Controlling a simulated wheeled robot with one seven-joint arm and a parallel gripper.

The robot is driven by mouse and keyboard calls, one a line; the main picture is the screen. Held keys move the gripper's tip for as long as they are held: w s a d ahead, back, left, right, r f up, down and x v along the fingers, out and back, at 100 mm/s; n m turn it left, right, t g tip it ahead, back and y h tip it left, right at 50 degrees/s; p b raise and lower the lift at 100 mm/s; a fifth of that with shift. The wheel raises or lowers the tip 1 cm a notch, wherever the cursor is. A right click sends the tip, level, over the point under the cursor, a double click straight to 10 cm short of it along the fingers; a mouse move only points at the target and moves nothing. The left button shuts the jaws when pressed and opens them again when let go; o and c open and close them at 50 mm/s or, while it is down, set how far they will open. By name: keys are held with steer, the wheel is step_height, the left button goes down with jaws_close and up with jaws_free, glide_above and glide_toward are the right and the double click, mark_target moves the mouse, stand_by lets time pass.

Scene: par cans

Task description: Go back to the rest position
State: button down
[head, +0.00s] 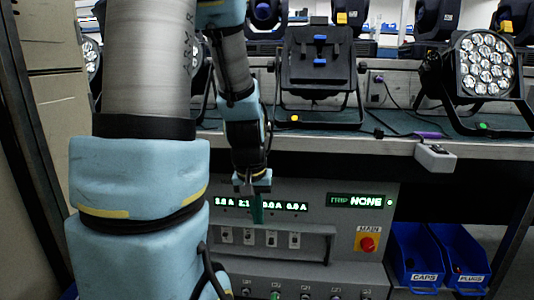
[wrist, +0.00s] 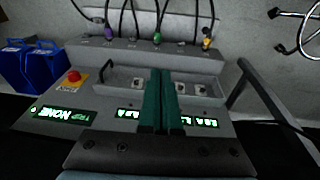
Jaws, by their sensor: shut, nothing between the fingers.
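My gripper (head: 257,217) hangs fingers down in front of the grey power panel (head: 343,236), over its row of green current readouts. In the wrist view my gripper's two dark green fingers (wrist: 160,76) are together, with nothing between them. They cover part of the readouts and part of the recessed row of switches (head: 271,238). The panel also shows in the wrist view (wrist: 110,85), with its "NONE" trip display (wrist: 62,114) and red main button (wrist: 73,76). I cannot tell whether the fingertips touch the panel.
A bench (head: 360,142) above the panel holds a par can (head: 483,66) at right and a black fixture (head: 318,62) at centre. Blue bins, CAPS (head: 415,257) and PLUGS (head: 460,256), sit right of the panel. Coloured plugs with cables (wrist: 157,38) line the panel in the wrist view.

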steer(key=s+a+r, duration=0.2)
steer(key=s+a, duration=0.2)
step_height(320, 180, up, 31)
steer(key=p, duration=3.1)
steer(key=shift+a+y+p, duration=0.25)
steer(key=shift+y+p, duration=0.05)
steer(key=shift+y, duration=0.1)
